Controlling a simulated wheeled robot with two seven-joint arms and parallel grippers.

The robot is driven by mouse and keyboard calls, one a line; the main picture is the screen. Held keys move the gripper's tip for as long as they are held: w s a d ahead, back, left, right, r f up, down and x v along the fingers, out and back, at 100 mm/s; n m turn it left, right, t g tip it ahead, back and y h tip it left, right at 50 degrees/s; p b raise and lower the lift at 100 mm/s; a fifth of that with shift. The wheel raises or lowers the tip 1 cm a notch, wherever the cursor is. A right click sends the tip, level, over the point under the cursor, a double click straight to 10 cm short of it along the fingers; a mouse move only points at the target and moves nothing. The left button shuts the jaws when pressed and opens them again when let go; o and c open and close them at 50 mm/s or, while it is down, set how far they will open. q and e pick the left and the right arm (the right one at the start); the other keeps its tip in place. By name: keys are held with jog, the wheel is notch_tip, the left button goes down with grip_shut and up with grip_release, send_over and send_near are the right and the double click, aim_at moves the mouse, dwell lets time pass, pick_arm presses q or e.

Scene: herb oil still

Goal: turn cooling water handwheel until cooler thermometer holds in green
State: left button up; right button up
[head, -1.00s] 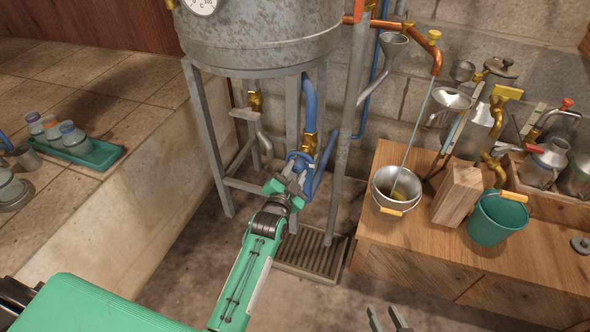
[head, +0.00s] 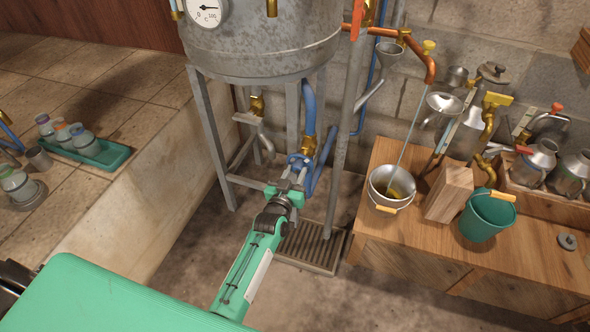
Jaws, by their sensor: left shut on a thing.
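The blue handwheel (head: 301,160) sits on the blue pipe below the grey metal tank (head: 262,45). My left gripper (head: 299,176) is shut on the handwheel from the front and hides part of it. A round white thermometer dial (head: 208,10) is on the tank at the top edge of the head view. Its upper rim is cut off, its face is small, and I cannot make out a green band. My right gripper is not in view.
A floor grate (head: 314,248) lies under the tank. Tank legs (head: 212,140) stand close around the handwheel. At right, a wooden bench (head: 430,235) holds a metal bucket (head: 378,192), a wood block (head: 448,193) and a green bucket (head: 487,217). A green tray (head: 112,156) with jars is at left.

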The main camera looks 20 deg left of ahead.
pick_arm(q)
jog(key=shift+n+p, duration=0.65)
jog(key=shift+n, duration=1.55)
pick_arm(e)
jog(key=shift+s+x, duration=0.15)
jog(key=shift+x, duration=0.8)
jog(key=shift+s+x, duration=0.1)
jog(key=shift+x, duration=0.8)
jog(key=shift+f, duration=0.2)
pick_arm(q)
jog(key=o, duration=1)
jog(key=shift+c, duration=0.2)
jog(key=shift+s, duration=0.5)
jog(key=s+p, duration=0.1)
jog(key=s, duration=1.1)
jog(key=shift+s+a, duration=0.25)
jog(key=shift+s, duration=0.15)
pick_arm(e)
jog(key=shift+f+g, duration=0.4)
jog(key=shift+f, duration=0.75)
